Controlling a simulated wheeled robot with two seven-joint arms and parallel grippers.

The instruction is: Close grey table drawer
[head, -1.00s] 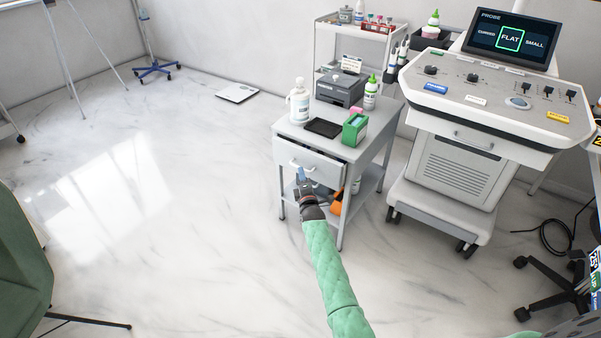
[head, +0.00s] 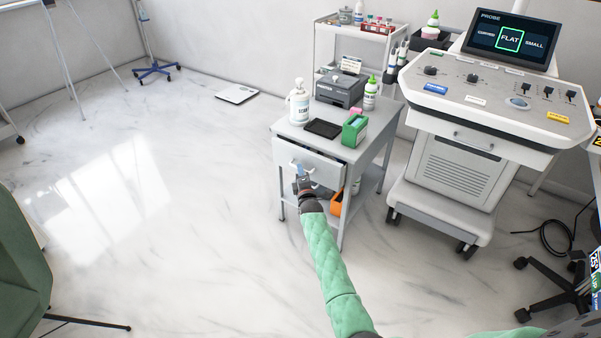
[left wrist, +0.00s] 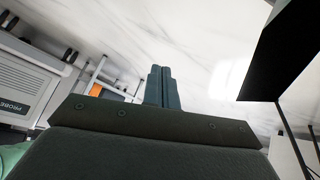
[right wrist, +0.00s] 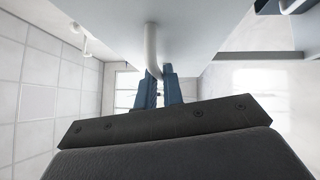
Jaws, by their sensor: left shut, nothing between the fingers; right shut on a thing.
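The grey table (head: 330,133) has a pale drawer (head: 325,174) whose front stands a little out from under the tabletop. The drawer's handle (right wrist: 151,45) is a pale curved bar. My right gripper (head: 301,172) is at the handle, with its blue fingers (right wrist: 160,88) shut on it in the right wrist view. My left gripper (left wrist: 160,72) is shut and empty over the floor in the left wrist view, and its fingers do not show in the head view. The inside of the drawer is hidden.
A pump bottle (head: 299,103), black tray (head: 323,128), green box (head: 355,131) and printer (head: 340,90) stand on the tabletop. An orange item (head: 337,203) is on the lower shelf. The ultrasound cart (head: 462,160) stands to the right.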

